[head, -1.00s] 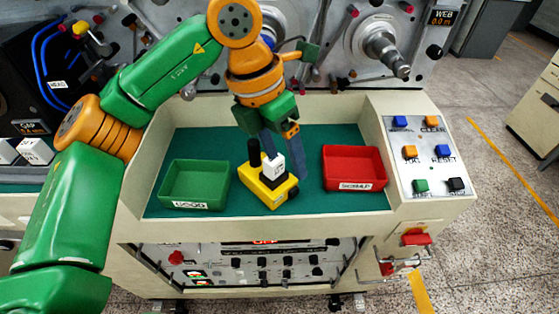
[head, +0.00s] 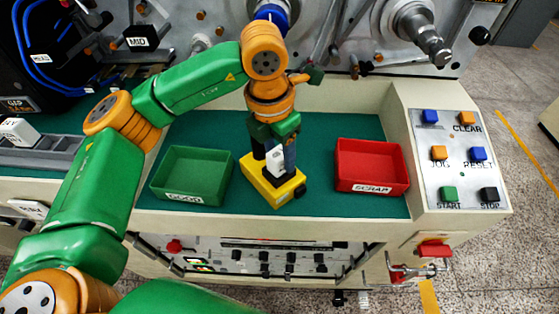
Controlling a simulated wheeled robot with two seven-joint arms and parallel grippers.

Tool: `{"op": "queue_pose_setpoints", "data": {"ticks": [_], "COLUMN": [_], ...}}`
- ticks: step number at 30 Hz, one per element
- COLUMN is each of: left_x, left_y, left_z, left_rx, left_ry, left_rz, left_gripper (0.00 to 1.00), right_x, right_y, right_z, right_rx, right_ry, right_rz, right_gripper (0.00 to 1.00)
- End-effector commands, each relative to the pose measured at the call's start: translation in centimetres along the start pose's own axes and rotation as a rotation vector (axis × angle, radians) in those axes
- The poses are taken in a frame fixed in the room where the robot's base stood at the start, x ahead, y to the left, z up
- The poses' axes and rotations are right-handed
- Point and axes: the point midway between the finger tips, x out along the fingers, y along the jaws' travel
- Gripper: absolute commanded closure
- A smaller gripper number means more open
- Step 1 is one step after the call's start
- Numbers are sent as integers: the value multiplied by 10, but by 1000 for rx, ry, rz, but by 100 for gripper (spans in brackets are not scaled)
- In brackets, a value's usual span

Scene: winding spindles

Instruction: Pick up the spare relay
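A small white block (head: 275,161), which looks like the relay, stands upright at the yellow base (head: 272,188) between the two bins. A black post beside it is partly hidden. My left gripper (head: 281,150) points down right at the white block. One grey-blue finger shows along the block's right side. The other finger is hidden, so I cannot tell whether the fingers touch or grip the block. My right gripper is not in view.
A green bin (head: 192,176) marked GOOD stands left of the yellow base. A red bin (head: 371,167) marked SCRAP stands right of it. A button panel (head: 457,160) is at the right end. The green mat (head: 335,128) is clear behind the bins.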

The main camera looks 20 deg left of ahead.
Motion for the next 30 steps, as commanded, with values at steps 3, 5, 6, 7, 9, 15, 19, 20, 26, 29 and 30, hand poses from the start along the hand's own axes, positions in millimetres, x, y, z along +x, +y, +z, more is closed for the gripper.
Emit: {"op": "queue_pose_setpoints", "data": {"ticks": [3,5,6,7,9,15,19,20,26,29,30], "left_x": [0,0,0,0,0,-4,-25,-33,-88,-106,-112], "left_y": [0,0,0,0,0,0,0,0,-31,-55,-66], "left_z": [0,0,0,0,0,1,3,4,-11,-27,-34], "left_rx": [0,0,0,0,0,0,0,0,8,12,13], "left_ry": [0,0,0,0,0,-1,-1,-1,-5,-5,-6], "left_rz": [0,0,0,0,0,0,1,1,3,3,3], "left_gripper": [82,98,100,100,100,100,100,100,100,100,100], "right_x": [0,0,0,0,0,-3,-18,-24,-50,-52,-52], "right_y": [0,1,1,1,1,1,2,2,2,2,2], "right_z": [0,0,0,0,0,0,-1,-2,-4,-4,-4], "right_rx": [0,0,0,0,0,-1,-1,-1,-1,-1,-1], "right_ry": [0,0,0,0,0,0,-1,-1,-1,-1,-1], "right_rz": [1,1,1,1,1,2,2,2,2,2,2], "right_gripper": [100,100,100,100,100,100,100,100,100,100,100]}}
